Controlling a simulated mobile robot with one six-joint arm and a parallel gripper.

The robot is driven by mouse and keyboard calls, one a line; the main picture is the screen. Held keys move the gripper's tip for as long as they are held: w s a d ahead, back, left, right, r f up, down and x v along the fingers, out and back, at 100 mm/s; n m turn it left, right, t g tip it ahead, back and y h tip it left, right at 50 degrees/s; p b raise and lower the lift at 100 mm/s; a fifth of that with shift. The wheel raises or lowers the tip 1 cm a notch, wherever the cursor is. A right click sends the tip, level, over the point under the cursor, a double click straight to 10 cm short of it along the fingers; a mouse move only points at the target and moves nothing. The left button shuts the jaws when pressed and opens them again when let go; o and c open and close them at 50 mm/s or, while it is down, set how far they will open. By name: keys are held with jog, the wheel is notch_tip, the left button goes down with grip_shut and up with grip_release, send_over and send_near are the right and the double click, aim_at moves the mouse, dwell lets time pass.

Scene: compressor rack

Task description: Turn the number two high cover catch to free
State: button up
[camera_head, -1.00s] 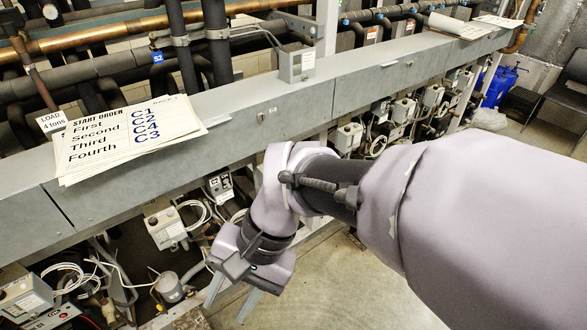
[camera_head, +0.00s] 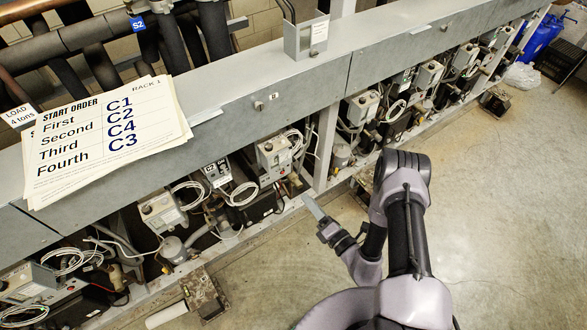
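A long grey cover beam (camera_head: 220,135) runs from lower left to upper right along the rack. A small dark catch (camera_head: 259,105) sits on its front face, right of the papers. A tiny white tag (camera_head: 273,97) is beside it, too small to read. Another small catch (camera_head: 446,27) shows farther along the beam. I cannot tell from the marks which catch is number two. My gripper (camera_head: 309,201) is in front of and below the beam, apart from both catches, pointing up and left toward the rack. I see it edge-on with one pale finger clear, so its opening is hidden.
Start-order sheets (camera_head: 105,140) lie over the beam at left. A grey box (camera_head: 306,38) stands on its top. Below are compressor boxes, one marked C2 (camera_head: 216,172), with cables and a post (camera_head: 326,145). A block (camera_head: 204,296) juts out low. Floor at right (camera_head: 500,200) is clear.

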aim_at(283, 169)
jog(key=b+x, duration=0.3)
jog(key=x, duration=1.1)
jog(key=shift+s, duration=0.1)
grip_shut()
